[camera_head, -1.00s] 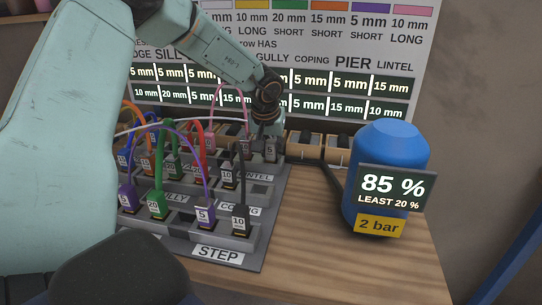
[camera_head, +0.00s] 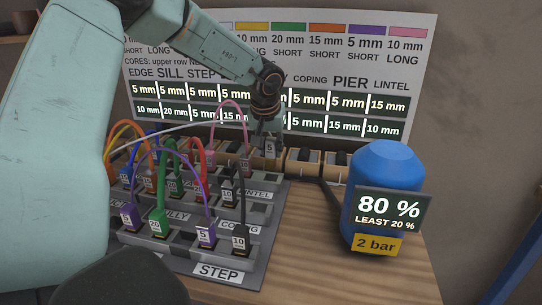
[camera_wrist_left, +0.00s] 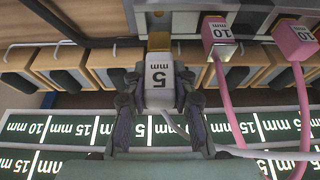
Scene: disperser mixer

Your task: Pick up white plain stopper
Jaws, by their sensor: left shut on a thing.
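A white stopper (camera_head: 270,148) marked 5 mm is held at the back of the plug board (camera_head: 225,268), in front of the sign. My left gripper (camera_head: 268,138) comes down on it from above. In the left wrist view the white stopper (camera_wrist_left: 158,88) sits between the two fingers of my left gripper (camera_wrist_left: 155,100), with a brass-coloured end beyond the fingertips. The fingers are shut on its sides. It appears raised above the board, though its lower end is hard to make out in the head view. My right gripper is not in view.
Pink plugs (camera_wrist_left: 218,35) with looping cables stand close beside the held stopper. Several coloured cable plugs fill the board. Tan boxes (camera_head: 303,162) line the back. A blue tank (camera_head: 385,180) reading 80 % stands at right; bare wooden table (camera_head: 310,250) lies before it.

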